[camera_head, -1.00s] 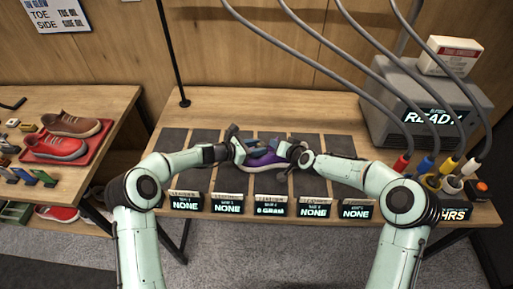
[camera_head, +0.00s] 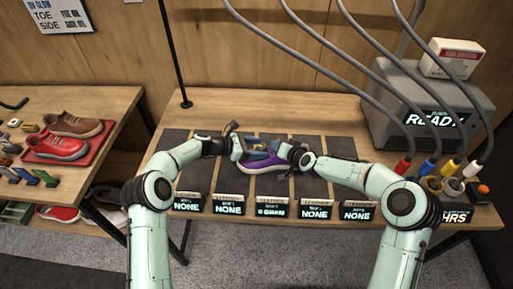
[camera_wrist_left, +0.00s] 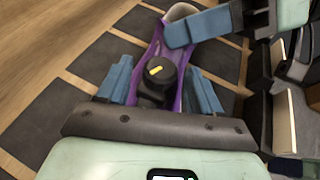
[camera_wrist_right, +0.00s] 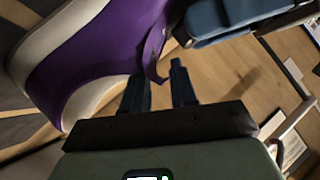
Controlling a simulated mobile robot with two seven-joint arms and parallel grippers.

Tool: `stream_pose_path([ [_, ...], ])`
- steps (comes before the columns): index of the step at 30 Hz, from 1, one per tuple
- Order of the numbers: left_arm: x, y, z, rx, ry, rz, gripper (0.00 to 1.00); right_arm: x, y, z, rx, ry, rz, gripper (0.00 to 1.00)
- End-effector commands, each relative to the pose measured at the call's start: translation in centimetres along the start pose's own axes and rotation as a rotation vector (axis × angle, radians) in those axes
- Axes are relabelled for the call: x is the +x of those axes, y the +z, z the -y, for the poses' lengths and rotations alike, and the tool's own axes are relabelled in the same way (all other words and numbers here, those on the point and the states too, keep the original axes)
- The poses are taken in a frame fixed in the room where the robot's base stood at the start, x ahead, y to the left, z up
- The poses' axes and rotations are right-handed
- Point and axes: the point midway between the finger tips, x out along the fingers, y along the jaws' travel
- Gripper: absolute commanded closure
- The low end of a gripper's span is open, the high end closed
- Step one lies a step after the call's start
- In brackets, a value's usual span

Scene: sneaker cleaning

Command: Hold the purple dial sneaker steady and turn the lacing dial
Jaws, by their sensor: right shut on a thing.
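The purple sneaker (camera_head: 258,166) with a pale sole rests on a dark mat in the middle of the bench. Its black lacing dial with a yellow mark (camera_wrist_left: 155,72) shows in the left wrist view. My left gripper (camera_head: 240,147) is open, its blue fingers on either side of the dial with gaps visible (camera_wrist_left: 160,85). My right gripper (camera_head: 283,153) is shut on the sneaker's purple upper edge, which shows between its fingers in the right wrist view (camera_wrist_right: 158,88). The grippers hide part of the shoe in the head view.
Small display signs (camera_head: 229,205) line the bench's front edge. A grey machine (camera_head: 420,105) with hanging cables stands at the back right, with colored connectors (camera_head: 425,167) in front of it. Side table at left holds a red tray (camera_head: 94,143) with shoes. Mats beside the sneaker are clear.

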Motion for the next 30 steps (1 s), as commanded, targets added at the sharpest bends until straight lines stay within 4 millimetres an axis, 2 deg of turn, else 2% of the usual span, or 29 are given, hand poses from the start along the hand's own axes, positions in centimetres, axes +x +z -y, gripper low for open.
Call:
stream_pose_path([
  [4,-0.2,-0.1,0.0,-0.001,0.000,-0.001,0.34,0.0,0.2,-0.2,0.006,0.002,0.004,1.00],
  [7,-1.1,-0.1,0.0,-0.002,0.001,-0.001,0.34,0.0,0.2,-0.2,0.006,0.002,0.004,1.00],
  [21,-10.2,-0.1,0.0,-0.001,0.003,-0.001,0.34,0.0,0.2,-0.2,0.006,0.003,0.003,1.00],
  [25,-11.5,-0.1,0.0,-0.001,0.001,0.000,0.34,0.0,0.2,-0.2,0.005,0.003,0.003,1.00],
  [30,-12.1,-0.1,0.0,0.000,0.000,0.000,0.34,0.0,0.1,-0.2,0.005,0.003,0.003,1.00],
])
